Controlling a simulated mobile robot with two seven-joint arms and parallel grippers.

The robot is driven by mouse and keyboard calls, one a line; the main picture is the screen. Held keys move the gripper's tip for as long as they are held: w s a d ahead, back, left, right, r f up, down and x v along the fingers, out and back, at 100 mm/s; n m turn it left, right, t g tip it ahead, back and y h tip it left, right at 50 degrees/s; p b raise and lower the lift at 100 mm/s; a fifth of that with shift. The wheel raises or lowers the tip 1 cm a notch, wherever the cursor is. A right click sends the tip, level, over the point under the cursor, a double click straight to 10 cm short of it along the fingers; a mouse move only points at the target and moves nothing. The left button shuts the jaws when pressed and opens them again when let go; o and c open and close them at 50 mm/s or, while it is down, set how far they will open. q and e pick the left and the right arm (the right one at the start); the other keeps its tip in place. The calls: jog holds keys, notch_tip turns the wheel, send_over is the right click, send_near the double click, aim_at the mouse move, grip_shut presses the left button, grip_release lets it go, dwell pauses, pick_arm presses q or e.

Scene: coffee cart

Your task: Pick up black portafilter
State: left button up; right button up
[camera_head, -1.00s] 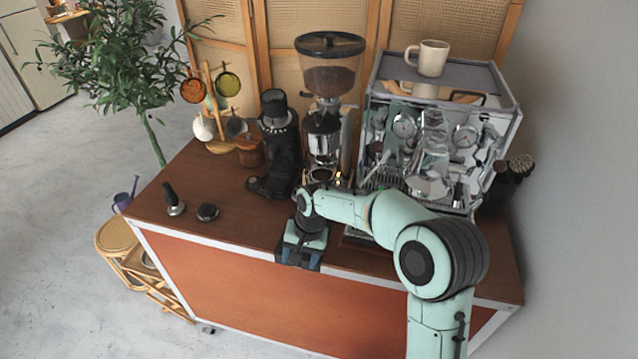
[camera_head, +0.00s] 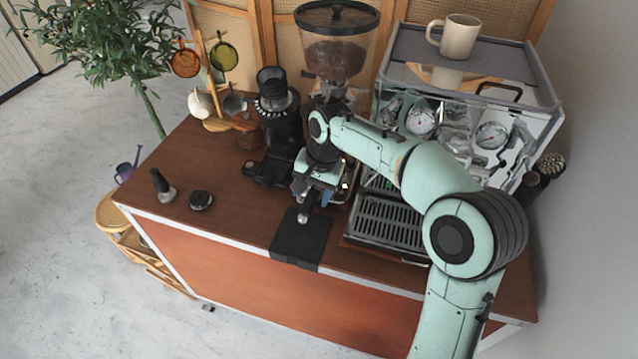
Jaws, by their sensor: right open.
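The black portafilter is mostly hidden by my right gripper and forearm. A short dark piece with a silvery round end (camera_head: 304,214) sticks out below the gripper, over the back of the black mat (camera_head: 300,238); it looks like the portafilter's handle, but I cannot be sure. My right gripper (camera_head: 316,192) is open and points down just in front of the coffee grinder (camera_head: 336,55), at this piece. The fingers are small and partly hidden, so I cannot tell whether they touch it. My left gripper is not in view.
A black grinder (camera_head: 280,125) stands left. A tamper (camera_head: 163,186) and a round black tool (camera_head: 201,200) lie on the left counter, with clear wood around them.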

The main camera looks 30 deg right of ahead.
aim_at(309, 202)
jog(key=f, duration=0.2)
jog(key=w+f, duration=0.1)
jog(key=f, duration=0.2)
jog(key=shift+w+f, duration=0.25)
jog(key=shift+f, duration=0.1)
jog(key=shift+r, duration=0.1)
grip_shut()
